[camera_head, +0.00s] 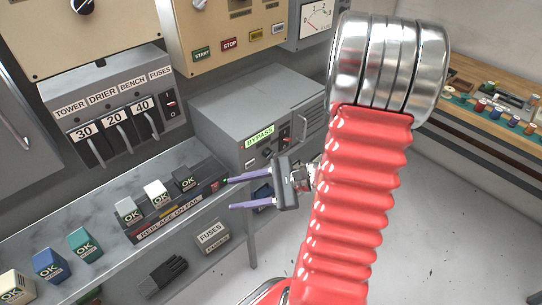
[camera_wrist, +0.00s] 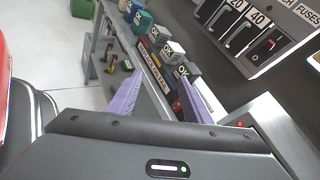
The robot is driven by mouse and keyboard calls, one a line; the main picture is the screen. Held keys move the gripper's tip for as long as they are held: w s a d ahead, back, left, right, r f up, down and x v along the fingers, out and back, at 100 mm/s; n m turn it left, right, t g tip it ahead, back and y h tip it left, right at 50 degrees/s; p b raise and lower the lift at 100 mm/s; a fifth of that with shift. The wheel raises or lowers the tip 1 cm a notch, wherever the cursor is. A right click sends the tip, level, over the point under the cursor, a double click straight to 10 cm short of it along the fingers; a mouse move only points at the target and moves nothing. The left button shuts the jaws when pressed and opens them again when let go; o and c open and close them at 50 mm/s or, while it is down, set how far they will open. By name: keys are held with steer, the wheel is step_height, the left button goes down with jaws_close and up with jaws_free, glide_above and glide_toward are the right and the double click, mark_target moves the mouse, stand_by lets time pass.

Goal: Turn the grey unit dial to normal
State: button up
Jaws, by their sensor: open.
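The grey unit (camera_head: 250,100) is a box right of the fuse panel, with a green BYPASS label (camera_head: 259,135) on its front. A small dark knob (camera_head: 267,153), apparently its dial, sits below the label; its pointer setting is too small to read. My gripper (camera_head: 231,192) is open and empty, in front of and below the unit's face. Its purple fingers point left, towards the shelf, and look apart from the dial. In the wrist view my gripper (camera_wrist: 160,72) faces the fuse shelf. Part of a grey casing (camera_wrist: 270,122) shows at right there; the dial is not visible.
A shelf (camera_head: 110,245) with several OK-labelled fuse blocks lies left of my gripper. A grey panel (camera_head: 115,100) with three numbered fuses stands above it. Beige panels (camera_head: 235,45) hang over the unit. A workbench (camera_head: 490,100) stands at right; open floor lies between.

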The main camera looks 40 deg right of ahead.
mark_target(269, 154)
steer(key=s+d+f+m+t+h, duration=0.2)
steer(key=d+f+m+t+h, duration=0.2)
steer(key=d+m, duration=0.3)
steer(key=s+d+f+m+t+h, duration=0.2)
steer(key=d+f+m+t+h, duration=0.2)
steer(key=d, duration=0.9)
steer(key=m+h, duration=0.2)
steer(key=m, duration=0.1)
steer(key=shift+s+d+t, duration=0.15)
steer(key=shift+s+t, duration=0.15)
steer(key=w, duration=1.3)
steer(key=shift+w+a, duration=0.25)
steer(key=shift+w, duration=0.15)
